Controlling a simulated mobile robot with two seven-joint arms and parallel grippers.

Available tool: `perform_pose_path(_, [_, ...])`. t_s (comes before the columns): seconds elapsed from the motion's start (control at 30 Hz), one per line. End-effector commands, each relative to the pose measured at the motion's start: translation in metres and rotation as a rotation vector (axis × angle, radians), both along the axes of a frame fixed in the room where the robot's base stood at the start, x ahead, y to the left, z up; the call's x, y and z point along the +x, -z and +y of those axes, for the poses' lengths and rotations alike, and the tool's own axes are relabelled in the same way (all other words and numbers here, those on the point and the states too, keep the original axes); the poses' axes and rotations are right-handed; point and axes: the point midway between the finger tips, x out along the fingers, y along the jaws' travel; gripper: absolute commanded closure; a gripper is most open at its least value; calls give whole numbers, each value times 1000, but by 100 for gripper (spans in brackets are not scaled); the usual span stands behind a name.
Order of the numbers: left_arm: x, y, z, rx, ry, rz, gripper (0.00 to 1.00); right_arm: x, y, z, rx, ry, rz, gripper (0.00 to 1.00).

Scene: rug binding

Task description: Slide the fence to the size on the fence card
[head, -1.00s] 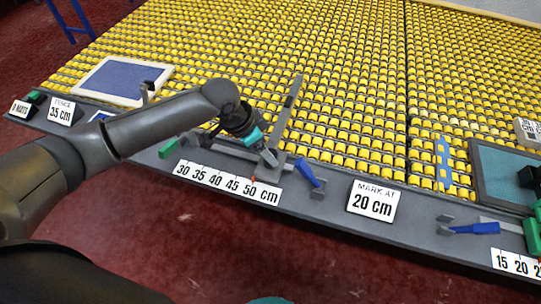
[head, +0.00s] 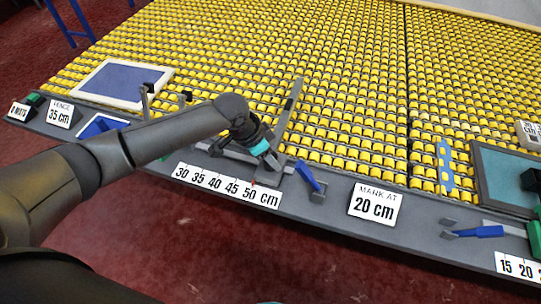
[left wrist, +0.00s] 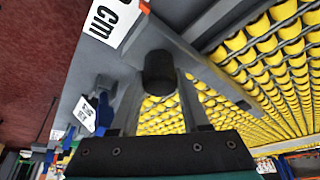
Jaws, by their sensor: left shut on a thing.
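The fence card (head: 60,113) reads 35 cm. My left gripper (head: 272,163) is at the fence's base. In the left wrist view it is shut on the black round knob (left wrist: 159,70); the fingers partly show around it. My right gripper is not in view.
A blue lever (head: 308,176) stands just right of the fence base. A card (head: 375,202) reads "MARK AT 20 cm". A blue-topped tray (head: 125,84) lies at the left on the rollers. Another blue lever (head: 478,231) is at the right. The rail left of the fence is partly hidden by my arm.

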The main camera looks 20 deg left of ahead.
Motion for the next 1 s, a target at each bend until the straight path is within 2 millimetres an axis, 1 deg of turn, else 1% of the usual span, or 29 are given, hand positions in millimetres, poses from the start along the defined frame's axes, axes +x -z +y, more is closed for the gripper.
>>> perform_pose_path(0.03, [0, 0, 0, 0, 0, 0, 69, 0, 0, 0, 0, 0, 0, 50])
perform_pose_path(0.3, [0, 0, 0, 1, 0, 1, 100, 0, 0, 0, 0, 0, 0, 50])
perform_pose_path(1.0, [-1, 0, 0, 0, 0, 1, 100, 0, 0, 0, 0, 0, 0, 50])
